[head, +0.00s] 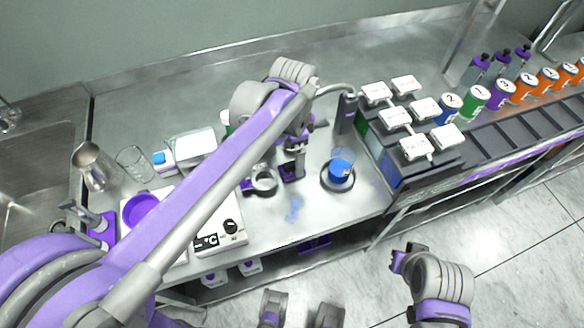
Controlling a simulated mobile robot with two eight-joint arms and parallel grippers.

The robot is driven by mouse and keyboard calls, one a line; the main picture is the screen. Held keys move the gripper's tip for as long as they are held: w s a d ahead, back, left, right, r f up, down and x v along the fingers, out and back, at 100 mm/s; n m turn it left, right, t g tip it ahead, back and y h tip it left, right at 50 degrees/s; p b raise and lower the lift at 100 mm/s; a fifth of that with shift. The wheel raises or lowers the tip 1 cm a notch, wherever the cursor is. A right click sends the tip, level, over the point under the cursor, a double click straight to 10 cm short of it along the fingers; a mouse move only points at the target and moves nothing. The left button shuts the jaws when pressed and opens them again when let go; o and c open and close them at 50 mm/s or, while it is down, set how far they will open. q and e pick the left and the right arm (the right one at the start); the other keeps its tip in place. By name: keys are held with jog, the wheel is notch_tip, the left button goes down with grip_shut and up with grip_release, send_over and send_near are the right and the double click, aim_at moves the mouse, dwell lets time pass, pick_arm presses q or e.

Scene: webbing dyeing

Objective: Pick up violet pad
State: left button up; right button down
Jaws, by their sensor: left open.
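I cannot single out the violet pad with certainty. A flat violet piece (103,232) lies at the left of the steel bench, partly under a grey fitting. A small dark violet patch (290,173) shows at my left gripper (293,176); I cannot tell whether it is a pad or part of the gripper. My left gripper is open, pointing down over the middle of the bench, left of a blue-filled cup (341,172). My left arm hides part of the bench. My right gripper (398,260) is low, in front of the bench over the floor; its jaw opening is unclear.
A violet bowl (144,209) stands by a white device with a knob (220,236). A rack with white labelled tags (396,118) and several numbered cans (474,98) fill the right. A blue smear (294,209) marks the bench front.

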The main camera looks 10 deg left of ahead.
aim_at(293, 164)
pick_arm(q)
notch_tip(293, 164, down, 5)
jog(key=shift+r, duration=0.15)
grip_shut()
notch_tip(293, 164, up, 10)
jog(key=shift+r+p, duration=0.1)
jog(key=shift+p, duration=0.2)
dwell(0.6)
